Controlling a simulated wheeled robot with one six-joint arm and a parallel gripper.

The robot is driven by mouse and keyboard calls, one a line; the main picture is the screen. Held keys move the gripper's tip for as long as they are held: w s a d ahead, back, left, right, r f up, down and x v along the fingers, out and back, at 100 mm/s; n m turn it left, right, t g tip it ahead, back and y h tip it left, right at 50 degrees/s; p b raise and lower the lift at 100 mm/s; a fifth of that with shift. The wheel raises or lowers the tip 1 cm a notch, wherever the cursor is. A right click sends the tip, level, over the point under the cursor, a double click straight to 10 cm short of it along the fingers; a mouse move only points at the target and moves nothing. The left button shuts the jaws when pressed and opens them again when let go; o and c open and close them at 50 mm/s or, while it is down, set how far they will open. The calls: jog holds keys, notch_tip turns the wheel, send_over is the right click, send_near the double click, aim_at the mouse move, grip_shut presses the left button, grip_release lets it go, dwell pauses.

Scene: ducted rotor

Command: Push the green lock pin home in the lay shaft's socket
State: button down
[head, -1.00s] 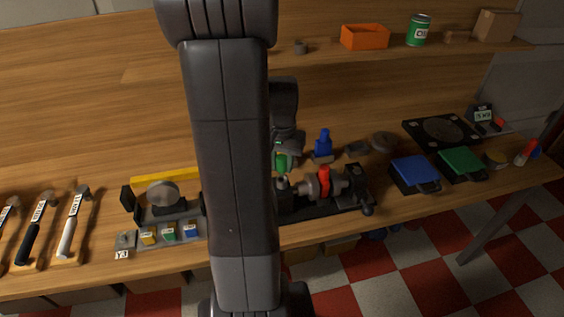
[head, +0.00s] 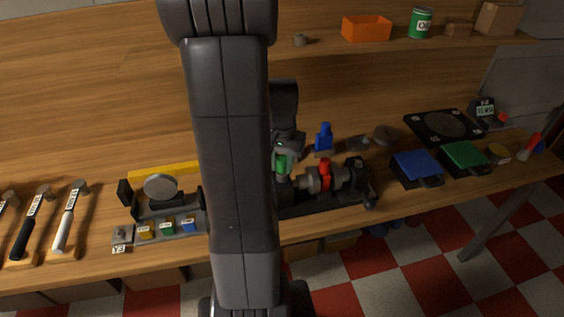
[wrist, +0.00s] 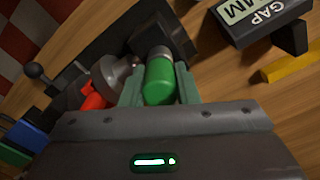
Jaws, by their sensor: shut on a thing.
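The green lock pin (wrist: 159,82) stands between the two pale green fingers of my gripper (wrist: 157,86) in the wrist view, which is shut on it. A grey metal section (wrist: 159,53) shows at the pin's far end, against a dark block (wrist: 165,32). In the head view the pin (head: 281,164) shows at my gripper (head: 284,156), just above the left end of the shaft assembly (head: 338,180). The socket mouth is hidden, so I cannot tell how deep the pin sits. My arm covers part of the scene.
A red part (head: 325,174) stands on the shaft assembly, right of the pin. A blue-topped piece (head: 323,138) stands behind it. The yellow bar (head: 163,171) and a fixture with small coloured blocks (head: 167,228) lie left. Blue (head: 415,166) and green (head: 464,157) pads lie right.

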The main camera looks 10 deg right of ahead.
aim_at(282, 158)
jog(key=shift+f, duration=0.35)
jog(key=c, duration=1)
grip_release()
jog(key=shift+c, duration=0.2)
jog(key=shift+r, duration=0.1)
notch_tip(282, 158, up, 14)
jog(key=shift+b, duration=0.35)
jog(key=shift+f, duration=0.25)
notch_tip(282, 158, down, 14)
jog(key=shift+r, duration=0.1)
jog(key=shift+r+p, duration=0.4)
jog(key=shift+p, duration=0.05)
